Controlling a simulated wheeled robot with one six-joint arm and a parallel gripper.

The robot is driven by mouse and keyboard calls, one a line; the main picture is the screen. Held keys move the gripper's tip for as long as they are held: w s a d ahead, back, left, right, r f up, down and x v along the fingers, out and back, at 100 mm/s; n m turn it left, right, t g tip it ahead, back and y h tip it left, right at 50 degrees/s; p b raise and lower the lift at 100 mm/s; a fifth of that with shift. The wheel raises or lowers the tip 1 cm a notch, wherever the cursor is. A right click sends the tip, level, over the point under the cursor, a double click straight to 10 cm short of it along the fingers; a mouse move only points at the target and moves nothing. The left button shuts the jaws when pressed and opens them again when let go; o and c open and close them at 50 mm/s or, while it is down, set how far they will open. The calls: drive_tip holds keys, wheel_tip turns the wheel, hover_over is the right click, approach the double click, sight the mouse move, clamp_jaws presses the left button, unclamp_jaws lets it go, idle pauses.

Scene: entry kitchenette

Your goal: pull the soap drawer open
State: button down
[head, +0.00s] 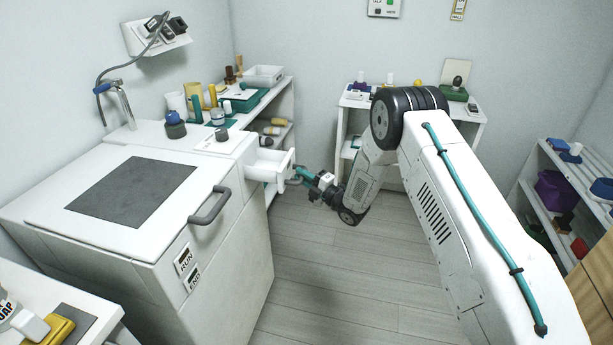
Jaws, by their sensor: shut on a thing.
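The soap drawer (266,165) is a white drawer in the upper part of the white washer-like cabinet (235,225), on its right side. It stands pulled out from the cabinet front, and its open inside shows. My gripper (298,175) is at the drawer's front, level with it, with its fingers shut on the drawer's handle. The handle itself is small and mostly hidden by the fingers. My arm reaches in from the right.
A large grey handle (209,206) juts from the cabinet's front, left of the drawer. Shelves with bottles and trays (262,98) stand behind. A white table (410,110) is at the back wall, and a shelf unit (540,185) is at right. The grey floor (340,285) is clear.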

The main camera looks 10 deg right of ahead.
drive_tip(key=c, duration=1.4)
unclamp_jaws()
drive_tip(key=shift+o, duration=0.2)
drive_tip(key=v, duration=0.7)
drive_tip(key=shift+s+d, duration=0.2)
drive_tip(key=shift+s, duration=0.05)
drive_tip(key=shift+f, duration=0.1)
